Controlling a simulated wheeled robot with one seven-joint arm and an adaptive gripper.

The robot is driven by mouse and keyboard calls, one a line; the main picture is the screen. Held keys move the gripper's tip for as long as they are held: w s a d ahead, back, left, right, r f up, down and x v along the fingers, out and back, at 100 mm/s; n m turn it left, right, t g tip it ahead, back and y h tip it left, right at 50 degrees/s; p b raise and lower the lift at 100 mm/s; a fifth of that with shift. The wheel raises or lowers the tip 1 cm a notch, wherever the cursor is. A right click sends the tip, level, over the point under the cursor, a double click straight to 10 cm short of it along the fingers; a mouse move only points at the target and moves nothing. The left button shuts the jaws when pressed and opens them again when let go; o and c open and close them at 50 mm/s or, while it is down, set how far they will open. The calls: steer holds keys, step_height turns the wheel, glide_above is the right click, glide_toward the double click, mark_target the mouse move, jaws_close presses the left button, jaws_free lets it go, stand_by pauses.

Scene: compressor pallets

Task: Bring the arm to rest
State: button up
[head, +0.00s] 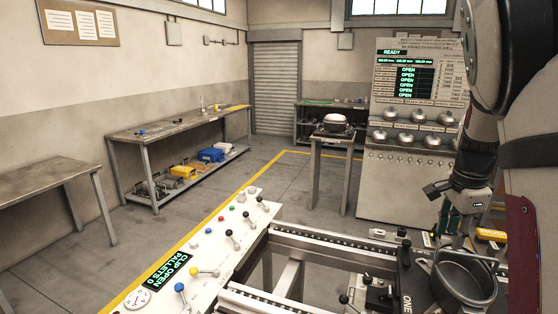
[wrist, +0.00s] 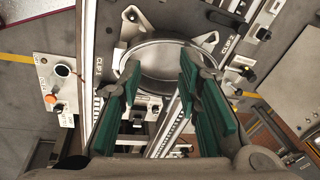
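My arm comes down along the right side of the head view. My gripper (head: 450,225) hangs at its lower end, close above and behind a round metal housing (head: 465,279). In the wrist view, the two green-padded fingers of my gripper (wrist: 158,85) are spread wide apart with nothing between their pads. The round metal housing also shows in the wrist view (wrist: 160,48), beyond the fingertips, on a dark plate marked CLIP 2. I cannot tell whether a finger touches its rim.
A control panel (head: 205,262) with levers and a CLIP OPEN display stands in front, beside rails (head: 335,252). A grey cabinet (head: 400,190) reads READY and OPEN. A small stand (head: 330,165) holds a rounded object. Workbenches (head: 165,130) line the left wall; the floor between is clear.

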steer(key=s+a+r+n+t+y, duration=0.1)
steer(key=s+a+r+n+y, duration=0.15)
steer(key=s+a+n, duration=0.4)
steer(key=s+a+r+n+t+y, duration=0.1)
steer(key=s+a+r+n, duration=0.3)
steer(key=a, duration=0.6)
steer(key=s+a+n+h, duration=0.1)
steer(key=s+a+n, duration=0.2)
steer(key=s, duration=0.3)
steer(key=s+a+n+t+h, duration=0.1)
steer(key=s+a+n, duration=0.3)
steer(key=s+n, duration=0.2)
steer(key=shift+s+a, duration=0.15)
